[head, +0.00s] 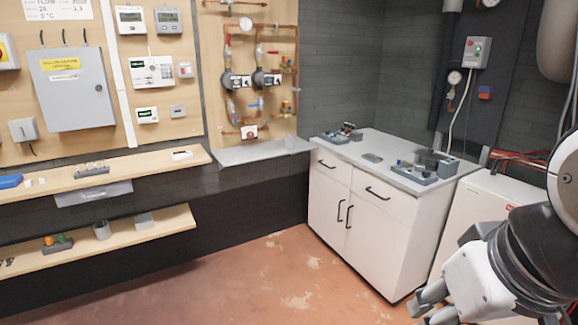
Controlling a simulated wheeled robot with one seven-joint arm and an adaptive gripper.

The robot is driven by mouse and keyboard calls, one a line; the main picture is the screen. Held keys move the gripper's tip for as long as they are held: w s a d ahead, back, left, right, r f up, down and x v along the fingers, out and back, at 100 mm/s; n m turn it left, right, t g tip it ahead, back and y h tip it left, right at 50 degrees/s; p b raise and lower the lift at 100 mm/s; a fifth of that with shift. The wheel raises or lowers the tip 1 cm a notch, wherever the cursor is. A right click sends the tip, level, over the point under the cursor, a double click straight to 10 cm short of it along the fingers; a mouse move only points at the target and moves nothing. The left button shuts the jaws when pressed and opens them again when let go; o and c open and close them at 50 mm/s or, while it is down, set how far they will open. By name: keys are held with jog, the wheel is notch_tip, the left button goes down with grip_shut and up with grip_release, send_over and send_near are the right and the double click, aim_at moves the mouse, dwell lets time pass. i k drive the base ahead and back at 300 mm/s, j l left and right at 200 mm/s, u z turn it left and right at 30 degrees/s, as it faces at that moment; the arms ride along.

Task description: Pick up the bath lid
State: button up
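I cannot make out for certain which thing is the bath lid. A small flat grey piece (372,157) lies on the white cabinet's worktop (395,163), near its middle, and may be it. A grey tray with dark and blue small parts (425,172) sits to its right. Another group of small dark parts (343,134) sits at the back left of the worktop. My gripper (425,312) is at the lower right, in front of the cabinet and apart from these things. Its fingers point left and down, partly cut off by the frame's edge. Nothing shows between them.
The cabinet (355,220) has black handles. A white unit (485,215) stands to its right, with pipes behind. Wooden shelves (110,176) with small items run along the left wall, under boards of controls and copper piping. The red-brown floor (255,280) is clear.

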aim_at(429, 154)
jog(key=i+j, duration=0.1)
jog(key=i, duration=1.8)
jog(key=i+z, duration=0.4)
jog(key=i+j+z, duration=0.25)
jog(key=i+z, duration=0.2)
jog(key=i+j+z, duration=1)
jog(key=j+z, duration=0.25)
